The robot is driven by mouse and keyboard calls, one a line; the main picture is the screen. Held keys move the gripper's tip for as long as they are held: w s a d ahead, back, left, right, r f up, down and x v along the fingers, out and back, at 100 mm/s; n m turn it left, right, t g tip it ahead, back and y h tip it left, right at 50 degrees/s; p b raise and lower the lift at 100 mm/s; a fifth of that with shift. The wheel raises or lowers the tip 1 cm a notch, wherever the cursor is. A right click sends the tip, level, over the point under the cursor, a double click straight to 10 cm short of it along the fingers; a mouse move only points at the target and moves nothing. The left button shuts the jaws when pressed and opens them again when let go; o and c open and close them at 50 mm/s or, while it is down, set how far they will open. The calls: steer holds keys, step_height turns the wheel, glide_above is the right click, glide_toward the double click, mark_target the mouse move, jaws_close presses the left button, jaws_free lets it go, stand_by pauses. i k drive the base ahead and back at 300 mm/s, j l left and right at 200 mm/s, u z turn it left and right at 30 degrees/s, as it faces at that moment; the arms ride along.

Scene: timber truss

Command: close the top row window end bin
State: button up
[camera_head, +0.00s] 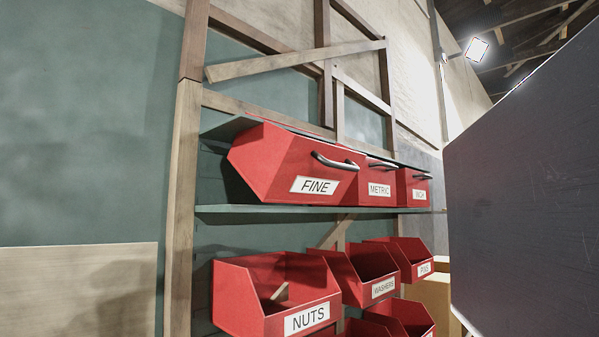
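The top row holds three red bins with bar handles on a green shelf (240,209). The FINE bin (255,165) is nearest, at the left end, with its side wall showing. The METRIC bin (378,175) is in the middle and the bin marked INCH (413,182) is at the far right end. A dark flat cover lies above the row. No window shows, so I cannot tell which end is the window end. My gripper is not in view.
Below are open red bins, including NUTS (240,300), WASHERS (370,262) and PINS (408,258). A timber post (182,200) stands left of the rack. A large dark grey surface (530,200) fills the right side, close by.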

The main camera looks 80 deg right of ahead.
mark_target(280, 166)
steer(key=k+l, duration=0.3)
steer(key=k, duration=0.15)
steer(key=k+l+z, duration=0.1)
steer(key=k+l, duration=0.15)
steer(key=k, duration=0.25)
steer(key=z, duration=1.45)
